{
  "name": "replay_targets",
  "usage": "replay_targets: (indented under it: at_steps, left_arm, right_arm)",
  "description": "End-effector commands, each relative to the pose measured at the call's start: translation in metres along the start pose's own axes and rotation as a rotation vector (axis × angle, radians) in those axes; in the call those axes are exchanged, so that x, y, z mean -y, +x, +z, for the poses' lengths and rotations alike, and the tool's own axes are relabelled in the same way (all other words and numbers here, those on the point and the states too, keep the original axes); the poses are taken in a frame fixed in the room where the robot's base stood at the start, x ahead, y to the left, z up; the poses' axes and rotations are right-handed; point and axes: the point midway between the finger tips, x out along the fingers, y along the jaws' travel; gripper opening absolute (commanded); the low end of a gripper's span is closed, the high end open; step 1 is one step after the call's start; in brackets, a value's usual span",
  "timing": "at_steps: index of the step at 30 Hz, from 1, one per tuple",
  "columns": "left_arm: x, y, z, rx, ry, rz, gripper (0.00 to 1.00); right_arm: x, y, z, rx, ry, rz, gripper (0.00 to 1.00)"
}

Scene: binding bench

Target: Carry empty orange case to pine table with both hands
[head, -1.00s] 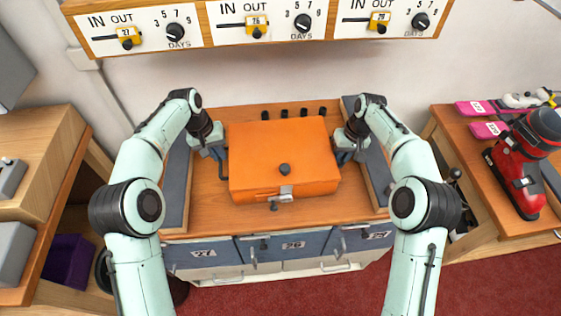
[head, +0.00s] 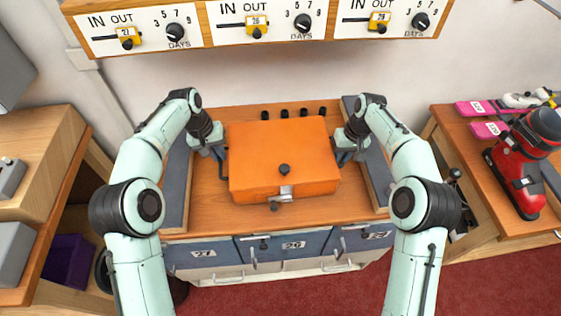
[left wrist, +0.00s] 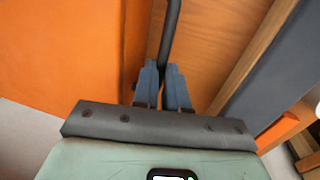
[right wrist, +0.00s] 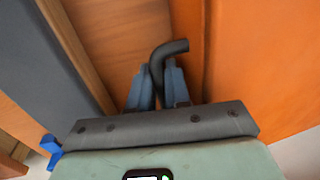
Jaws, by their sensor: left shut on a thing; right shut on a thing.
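The orange case (head: 283,150) sits closed on the wooden bench top, with a dark knob on its lid and a silver latch at the front. Its inside is hidden. My left gripper (head: 219,152) is at the case's left side. In the left wrist view the left gripper (left wrist: 163,85) is shut on a dark bar handle beside the case's orange wall (left wrist: 75,50). My right gripper (head: 346,148) is at the right side. In the right wrist view the right gripper (right wrist: 157,85) is shut on a bent dark handle (right wrist: 168,48). I cannot tell which table is the pine one.
Grey-padded raised side rails (head: 176,180) flank the case on the bench. A side table on the right (head: 478,188) holds a red ski boot (head: 522,160) and pink tagged items. A wooden cabinet (head: 35,150) stands at the left. Dial panels (head: 260,22) hang above.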

Motion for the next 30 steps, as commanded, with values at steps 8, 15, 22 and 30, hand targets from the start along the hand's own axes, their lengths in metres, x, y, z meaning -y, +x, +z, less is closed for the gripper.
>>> replay_targets:
  at_steps: [8,15,22,30]
  left_arm:
    - [0.000,-0.001,-0.001,-0.002,0.000,0.000,0.00]
    - [0.000,-0.001,-0.001,-0.003,0.000,0.000,0.00]
    - [-0.002,-0.007,-0.003,-0.008,0.001,0.002,0.00]
    - [-0.009,-0.038,-0.013,-0.027,0.004,0.004,0.00]
  right_arm:
    - [0.000,-0.001,-0.001,-0.003,0.000,0.000,0.00]
    - [0.000,-0.002,-0.001,-0.003,0.000,0.000,0.00]
    - [0.001,-0.008,-0.003,-0.008,-0.001,0.000,0.00]
    - [0.006,-0.039,-0.014,-0.027,-0.004,0.003,0.00]
